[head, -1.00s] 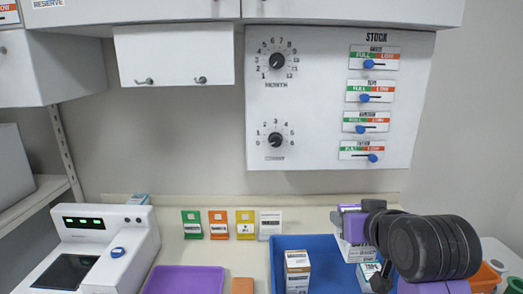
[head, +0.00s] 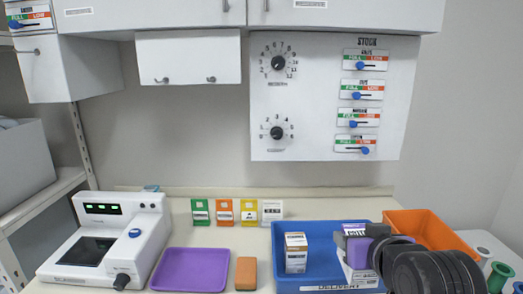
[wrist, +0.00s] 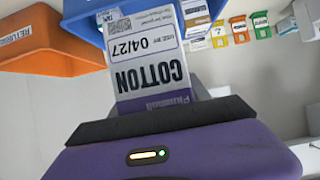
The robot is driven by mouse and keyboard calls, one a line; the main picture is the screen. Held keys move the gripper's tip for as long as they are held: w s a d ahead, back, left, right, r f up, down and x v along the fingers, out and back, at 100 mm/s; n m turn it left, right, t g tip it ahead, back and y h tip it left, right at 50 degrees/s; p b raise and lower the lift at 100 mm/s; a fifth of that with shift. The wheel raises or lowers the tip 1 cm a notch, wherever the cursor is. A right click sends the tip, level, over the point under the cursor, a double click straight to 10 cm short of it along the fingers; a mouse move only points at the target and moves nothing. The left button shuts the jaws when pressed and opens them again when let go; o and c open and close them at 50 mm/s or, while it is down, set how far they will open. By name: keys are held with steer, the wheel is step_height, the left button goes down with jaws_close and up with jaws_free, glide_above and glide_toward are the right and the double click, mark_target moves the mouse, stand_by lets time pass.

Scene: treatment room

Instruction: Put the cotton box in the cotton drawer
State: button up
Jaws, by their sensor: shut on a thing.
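The cotton box (wrist: 150,75) is white with a purple label band and shows the word COTTON and 04/27, upside down in the wrist view. My gripper (wrist: 165,122) is shut on it. In the head view the cotton box (head: 357,268) is at the right end of the blue delivery tray (head: 335,288), partly hidden by my gripper (head: 368,248) and my dark arm. I cannot tell whether the box touches the tray. No drawer with a readable cotton label shows.
Another small box (head: 296,252) stands in the blue tray. An orange bin (head: 425,228) is behind my arm. A purple tray (head: 190,270), orange block (head: 246,273) and white device (head: 105,245) are at left. A stock panel (head: 335,100) and white cabinets (head: 188,58) hang above.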

steer(key=s+f, duration=0.6)
steer(key=f, duration=0.5)
steer(key=s+f, duration=0.5)
steer(key=f, duration=0.7)
steer(key=s+f, duration=0.6)
steer(key=f, duration=0.5)
steer(key=shift+s+f, duration=0.15)
steer(key=shift+s, duration=0.2)
steer(key=shift+d, duration=0.15)
